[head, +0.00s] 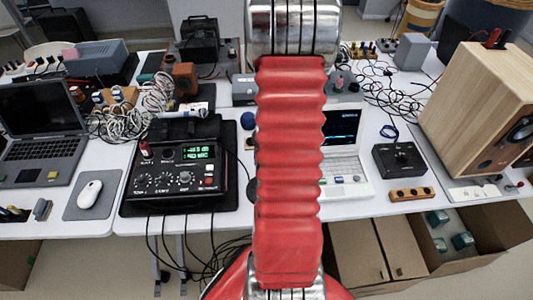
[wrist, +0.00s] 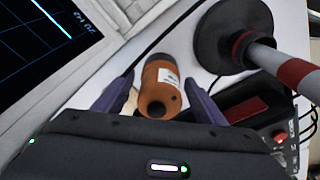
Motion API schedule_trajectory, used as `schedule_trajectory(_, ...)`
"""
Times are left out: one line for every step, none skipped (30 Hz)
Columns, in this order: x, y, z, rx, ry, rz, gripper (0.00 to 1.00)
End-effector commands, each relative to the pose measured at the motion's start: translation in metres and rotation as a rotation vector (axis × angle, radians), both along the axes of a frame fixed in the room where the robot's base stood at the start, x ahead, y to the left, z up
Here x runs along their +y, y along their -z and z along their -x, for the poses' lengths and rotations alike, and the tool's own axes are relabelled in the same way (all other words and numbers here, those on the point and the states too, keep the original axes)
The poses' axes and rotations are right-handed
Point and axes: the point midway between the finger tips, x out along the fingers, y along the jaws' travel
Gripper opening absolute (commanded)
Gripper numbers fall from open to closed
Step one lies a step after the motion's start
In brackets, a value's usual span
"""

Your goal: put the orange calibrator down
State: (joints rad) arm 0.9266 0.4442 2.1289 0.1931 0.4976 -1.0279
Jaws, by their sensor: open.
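The orange calibrator (wrist: 162,84) is a short cylinder with a white label and a dark round opening at its near end. In the wrist view it is between the two purple fingers of my gripper (wrist: 158,78), over the white table. The fingers are open, with a visible gap on the calibrator's right side; on its left the gap is narrower. It appears to rest on the table, though the contact below is hard to see. In the head view my red arm hides the gripper, and I cannot make out the calibrator there.
A device with a lit screen (head: 341,127) is right of my arm; a screen also shows upper left in the wrist view (wrist: 50,35). A black control box (head: 185,180) and wooden speaker (head: 475,105) flank the arm.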

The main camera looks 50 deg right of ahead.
Motion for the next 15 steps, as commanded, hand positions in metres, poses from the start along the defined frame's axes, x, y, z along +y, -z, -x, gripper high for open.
schedule_trajectory(0.000, 0.000, 0.000, 0.000, 0.000, 0.000, 0.65)
schedule_trajectory(0.000, -0.001, 0.000, 0.000, 0.000, 0.000, 0.65)
schedule_trajectory(0.000, -0.002, 0.000, 0.000, 0.000, 0.000, 0.65)
schedule_trajectory(0.000, -0.003, 0.000, 0.000, 0.000, 0.000, 0.65)
schedule_trajectory(0.000, -0.004, 0.000, 0.000, 0.000, 0.001, 0.65)
schedule_trajectory(0.000, -0.006, 0.000, -0.001, 0.000, 0.001, 0.65)
schedule_trajectory(0.000, -0.009, 0.000, -0.001, -0.001, 0.001, 0.65)
schedule_trajectory(0.000, -0.011, 0.001, -0.001, -0.001, 0.001, 0.65)
schedule_trajectory(-0.001, -0.015, 0.001, -0.002, -0.001, 0.002, 0.65)
schedule_trajectory(-0.001, -0.018, 0.001, -0.002, -0.001, 0.002, 0.65)
schedule_trajectory(0.000, -0.021, 0.002, -0.002, -0.001, 0.002, 0.65)
schedule_trajectory(0.000, -0.026, 0.002, -0.002, 0.000, 0.002, 0.65)
schedule_trajectory(-0.001, -0.030, 0.003, -0.003, 0.000, 0.003, 0.65)
schedule_trajectory(-0.001, -0.034, 0.003, -0.003, 0.000, 0.003, 0.65)
schedule_trajectory(0.000, -0.040, 0.004, -0.003, 0.000, 0.002, 0.65)
